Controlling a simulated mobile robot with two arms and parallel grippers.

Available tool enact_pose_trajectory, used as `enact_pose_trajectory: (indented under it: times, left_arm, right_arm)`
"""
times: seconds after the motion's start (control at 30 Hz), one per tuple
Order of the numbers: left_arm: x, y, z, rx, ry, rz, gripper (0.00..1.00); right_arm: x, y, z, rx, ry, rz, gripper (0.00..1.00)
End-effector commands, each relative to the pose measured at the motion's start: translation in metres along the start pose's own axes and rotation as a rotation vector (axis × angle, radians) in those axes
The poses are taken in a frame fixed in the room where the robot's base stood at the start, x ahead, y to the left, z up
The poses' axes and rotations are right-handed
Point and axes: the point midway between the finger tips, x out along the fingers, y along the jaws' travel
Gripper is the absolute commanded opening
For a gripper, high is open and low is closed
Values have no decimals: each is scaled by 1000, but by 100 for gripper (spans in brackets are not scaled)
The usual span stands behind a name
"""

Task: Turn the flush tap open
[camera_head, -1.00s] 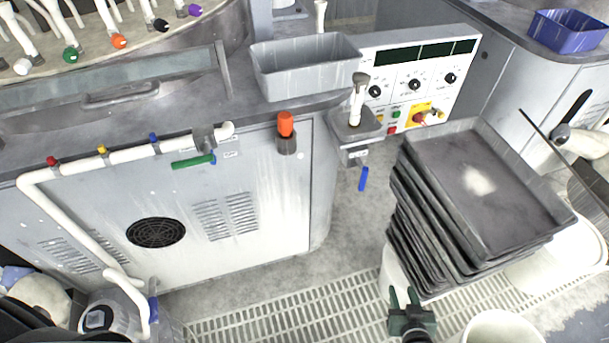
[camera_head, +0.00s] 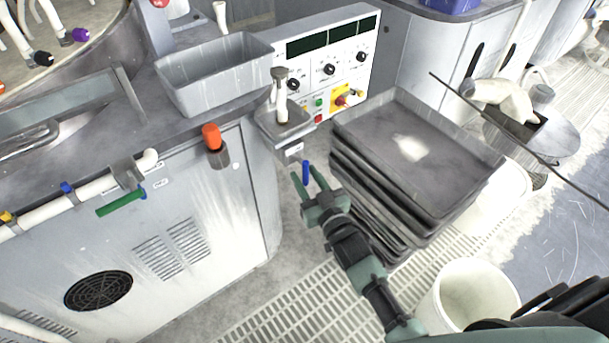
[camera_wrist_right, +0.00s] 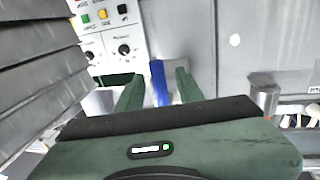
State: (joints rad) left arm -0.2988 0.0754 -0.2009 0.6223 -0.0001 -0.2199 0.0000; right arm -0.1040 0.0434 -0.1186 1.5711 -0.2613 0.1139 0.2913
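A blue lever (camera_head: 306,172) hangs upright below the small grey basin (camera_head: 291,131) at the cabinet's right corner. My right gripper (camera_head: 306,174) is open in front of it. In the head view the lever shows between the two fingertips. In the right wrist view the lever (camera_wrist_right: 160,83) also stands between the green fingers (camera_wrist_right: 158,90), with gaps at its sides. I cannot tell how deep it sits between them. A green lever (camera_head: 121,202) lies along the white pipe on the cabinet front. No label readable to me names the flush tap. My left gripper is not seen.
A stack of dark trays (camera_head: 455,195) stands close to the right of my right arm. A white bucket (camera_head: 468,298) is on the floor at lower right. An orange knob (camera_head: 212,137) and a control panel (camera_head: 330,70) are nearby. Grated floor (camera_head: 290,305) lies below.

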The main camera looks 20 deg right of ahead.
Motion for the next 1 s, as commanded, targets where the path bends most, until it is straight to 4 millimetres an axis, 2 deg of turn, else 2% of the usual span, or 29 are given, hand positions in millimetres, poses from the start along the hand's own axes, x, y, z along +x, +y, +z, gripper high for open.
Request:
enact_pose_trajectory:
  times: [0.3, 0.33, 0.4, 0.47, 1.0]
  left_arm:
    - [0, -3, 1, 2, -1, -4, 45]
    - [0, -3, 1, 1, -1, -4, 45]
    - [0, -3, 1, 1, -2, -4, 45]
    - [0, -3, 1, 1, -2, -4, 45]
    - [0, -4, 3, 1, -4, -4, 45]
  right_arm:
    - [5, 0, 0, 0, -1, 0, 37]
    - [5, 0, 0, 0, -1, 0, 34]
    - [5, 0, 0, -1, -1, 0, 15]
    - [5, 0, 0, -1, -1, 0, 0]
    - [5, 0, 0, -1, -1, 0, 0]
